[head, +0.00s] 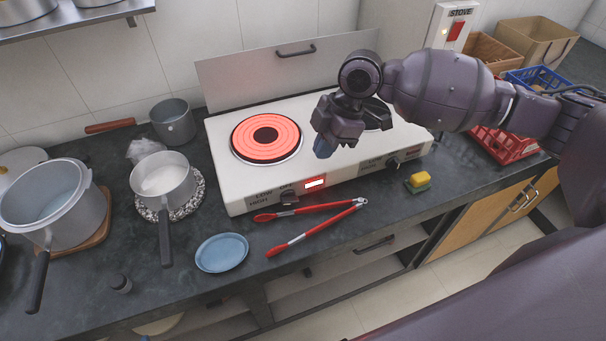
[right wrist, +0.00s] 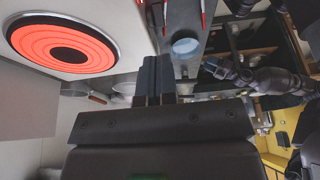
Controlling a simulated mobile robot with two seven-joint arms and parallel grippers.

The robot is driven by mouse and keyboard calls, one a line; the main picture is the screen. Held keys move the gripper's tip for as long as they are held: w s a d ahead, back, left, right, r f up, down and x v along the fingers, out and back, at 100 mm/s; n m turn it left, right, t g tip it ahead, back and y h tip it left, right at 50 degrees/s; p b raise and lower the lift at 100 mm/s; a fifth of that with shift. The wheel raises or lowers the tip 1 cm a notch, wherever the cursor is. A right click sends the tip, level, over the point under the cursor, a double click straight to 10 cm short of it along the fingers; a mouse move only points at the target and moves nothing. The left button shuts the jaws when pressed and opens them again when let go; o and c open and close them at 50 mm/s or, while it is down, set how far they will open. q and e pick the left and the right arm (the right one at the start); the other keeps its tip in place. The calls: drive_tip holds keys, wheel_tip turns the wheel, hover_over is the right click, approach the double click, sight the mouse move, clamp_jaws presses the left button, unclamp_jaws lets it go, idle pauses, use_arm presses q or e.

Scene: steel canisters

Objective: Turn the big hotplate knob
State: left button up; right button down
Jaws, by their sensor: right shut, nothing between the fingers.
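The white hotplate (head: 225,185) stands on the dark counter. Its large left burner (head: 250,150) glows orange-red, also in the right wrist view (right wrist: 88,65). A dark knob (head: 289,198) sits on the front left, beside LOW, OFF and HIGH lettering. A second knob (head: 393,164) is at the front right. My right gripper (head: 324,146) hangs over the middle of the hotplate, apart from both knobs.
Red tongs (head: 310,228) lie just in front of the hotplate. A blue plate (head: 222,253) and a yellow-green sponge (head: 418,182) are nearby. A saucepan (head: 163,180) and a large pot (head: 48,203) stand left. A lit indicator (head: 315,183) is on the front panel.

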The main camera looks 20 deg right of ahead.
sight(297, 199)
drive_tip(key=b+x, duration=0.1)
drive_tip(key=x, duration=1.3)
drive_tip(key=shift+w+r, duration=0.1)
drive_tip(key=shift+w, duration=0.05)
